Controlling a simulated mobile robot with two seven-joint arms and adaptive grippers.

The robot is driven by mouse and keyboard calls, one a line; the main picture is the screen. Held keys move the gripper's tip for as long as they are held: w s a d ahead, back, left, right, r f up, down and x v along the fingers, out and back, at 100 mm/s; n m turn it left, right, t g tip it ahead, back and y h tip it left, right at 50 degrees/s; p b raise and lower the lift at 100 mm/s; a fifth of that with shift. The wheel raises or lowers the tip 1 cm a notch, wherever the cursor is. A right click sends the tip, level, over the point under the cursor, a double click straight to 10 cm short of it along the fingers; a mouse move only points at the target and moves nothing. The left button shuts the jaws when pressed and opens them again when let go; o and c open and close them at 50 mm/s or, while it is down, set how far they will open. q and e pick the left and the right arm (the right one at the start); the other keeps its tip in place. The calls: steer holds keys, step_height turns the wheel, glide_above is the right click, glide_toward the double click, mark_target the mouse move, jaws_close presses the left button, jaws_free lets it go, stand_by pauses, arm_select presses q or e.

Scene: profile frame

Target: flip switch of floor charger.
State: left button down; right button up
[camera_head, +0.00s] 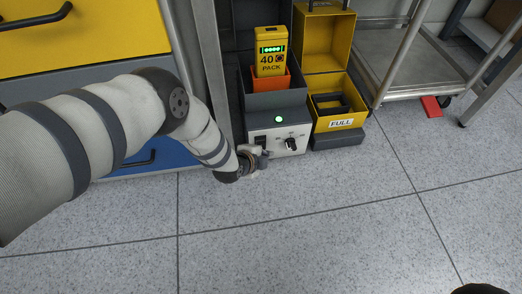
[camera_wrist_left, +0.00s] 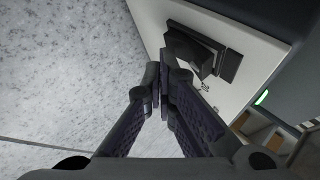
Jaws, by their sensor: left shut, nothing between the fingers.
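The floor charger (camera_head: 276,139) stands on the floor, with a pale front panel, a glowing green lamp (camera_head: 279,119) and a dark knob (camera_head: 291,144). In the left wrist view the black switch (camera_wrist_left: 188,48) juts out from the pale panel, just beyond my fingertips. My left gripper (camera_head: 262,157) is shut and empty at the panel's lower left. Its fingertips also show in the wrist view (camera_wrist_left: 160,88); I cannot tell whether they touch the switch.
A yellow battery pack (camera_head: 271,48) marked 40 sits in the charger's orange slot (camera_head: 270,80). A yellow open box (camera_head: 341,123) labelled FULL stands right of the charger. A metal cart (camera_head: 405,65) is farther right. Drawers (camera_head: 85,50) stand left. The front floor is clear.

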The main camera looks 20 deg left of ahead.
stand_by(0.3)
arm_select(q)
steer(key=shift+s+d+r+p, duration=0.2)
steer(key=shift+s+d+p, duration=0.25)
steer(key=shift+s+p, duration=0.45)
steer(key=shift+w, duration=0.2)
steer(key=s+d+p, duration=0.1)
steer(key=s+r+p, duration=0.1)
steer(key=s+d+p, duration=0.1)
steer(key=s+p, duration=0.1)
steer(key=shift+d+r, duration=0.15)
steer(key=shift+d, duration=0.2)
